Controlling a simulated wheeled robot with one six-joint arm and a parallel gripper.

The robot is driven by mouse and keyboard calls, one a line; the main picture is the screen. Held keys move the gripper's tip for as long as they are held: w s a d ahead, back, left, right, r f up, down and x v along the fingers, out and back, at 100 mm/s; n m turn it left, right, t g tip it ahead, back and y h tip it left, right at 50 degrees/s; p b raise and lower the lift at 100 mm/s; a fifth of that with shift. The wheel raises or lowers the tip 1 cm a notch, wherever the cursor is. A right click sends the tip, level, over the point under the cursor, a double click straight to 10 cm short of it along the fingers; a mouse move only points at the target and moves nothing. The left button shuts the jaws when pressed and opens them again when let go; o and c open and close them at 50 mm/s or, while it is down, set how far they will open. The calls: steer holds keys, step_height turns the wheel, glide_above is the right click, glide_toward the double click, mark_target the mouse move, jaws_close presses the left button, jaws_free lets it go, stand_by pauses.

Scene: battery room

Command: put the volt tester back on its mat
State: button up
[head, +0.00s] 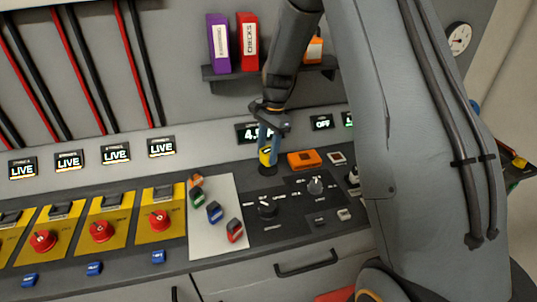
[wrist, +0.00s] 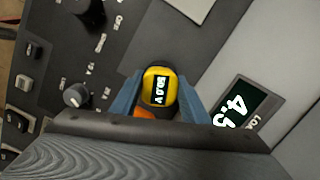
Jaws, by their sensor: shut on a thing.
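The volt tester (head: 265,156) is a small yellow body with a dark edge. In the wrist view the volt tester (wrist: 159,88) shows a display reading about 50.0 V. My gripper (head: 268,142) points down and is shut on it; its blue fingers (wrist: 160,95) press on both sides. A dark round patch (head: 267,170), perhaps the mat, shows just under the tester on the console. I cannot tell whether the tester touches it. The wrist view does not show a mat clearly, as the tester and fingers cover that spot.
An orange box (head: 304,160) lies just right of the tester. A black panel with knobs (head: 268,207) is in front. A pale sheet (head: 213,240) with several coloured padlocks is to the left, beside yellow plates with red knobs (head: 159,220). A shelf (head: 225,74) with binders hangs behind.

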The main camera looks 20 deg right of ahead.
steer(key=shift+f+p, duration=0.3)
steer(key=shift+f, duration=0.4)
steer(key=shift+w+f+p, duration=0.2)
steer(key=shift+f+p, duration=0.2)
steer(key=shift+f, duration=0.1)
steer(key=shift+f, duration=0.15)
steer(key=o, duration=0.9)
